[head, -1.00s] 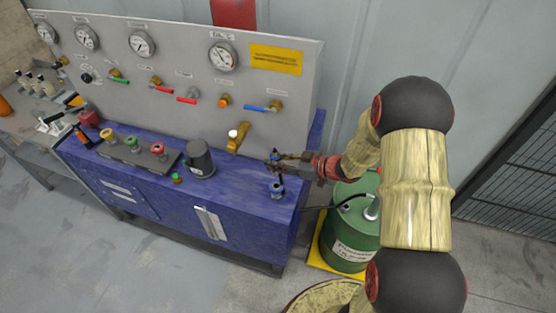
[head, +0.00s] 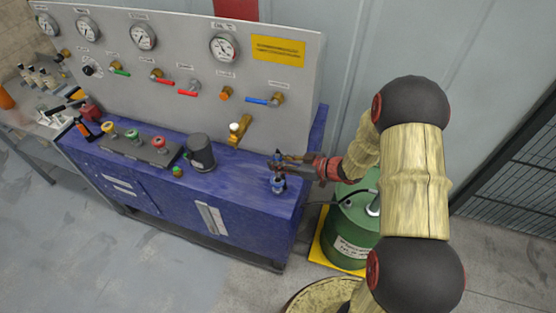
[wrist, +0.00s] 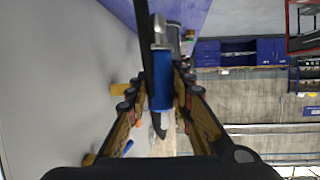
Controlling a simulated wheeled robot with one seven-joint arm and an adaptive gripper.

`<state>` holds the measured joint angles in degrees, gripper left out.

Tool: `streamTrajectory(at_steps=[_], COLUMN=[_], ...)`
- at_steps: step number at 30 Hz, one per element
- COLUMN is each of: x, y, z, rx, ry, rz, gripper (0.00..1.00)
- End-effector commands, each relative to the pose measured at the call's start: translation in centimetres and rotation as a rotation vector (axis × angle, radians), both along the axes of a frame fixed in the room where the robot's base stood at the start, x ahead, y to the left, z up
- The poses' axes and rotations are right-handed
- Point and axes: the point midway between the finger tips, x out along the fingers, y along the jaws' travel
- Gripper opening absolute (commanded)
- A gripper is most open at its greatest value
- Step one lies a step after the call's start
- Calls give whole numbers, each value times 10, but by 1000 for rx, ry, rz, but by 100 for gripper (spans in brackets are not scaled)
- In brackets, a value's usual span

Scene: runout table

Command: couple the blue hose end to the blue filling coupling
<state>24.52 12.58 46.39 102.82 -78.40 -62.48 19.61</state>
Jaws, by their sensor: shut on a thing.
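My gripper (head: 279,161) is shut on the blue hose end and holds it over the right end of the blue bench in the head view. In the wrist view the blue hose end (wrist: 162,80) is a blue sleeve between the two fingers. The fingers partly hide the hose end there.
A gauge panel (head: 262,80) with valves rises behind the bench (head: 240,183). A brass fitting with a white knob (head: 236,131) and a dark grey canister (head: 201,152) stand left of the coupling. A green drum (head: 348,240) stands on the floor to the right.

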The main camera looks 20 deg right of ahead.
Motion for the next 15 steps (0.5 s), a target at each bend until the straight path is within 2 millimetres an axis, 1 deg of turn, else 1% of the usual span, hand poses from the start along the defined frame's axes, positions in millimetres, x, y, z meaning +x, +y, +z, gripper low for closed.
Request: streamTrajectory(at_steps=[1, 6, 15], x=[0, 0, 0], y=[0, 0, 0], z=[-6, -15, -17], rx=[1, 0, 0], ry=[-1, -1, -1], rz=[0, 0, 0], gripper=[0, 0, 0])
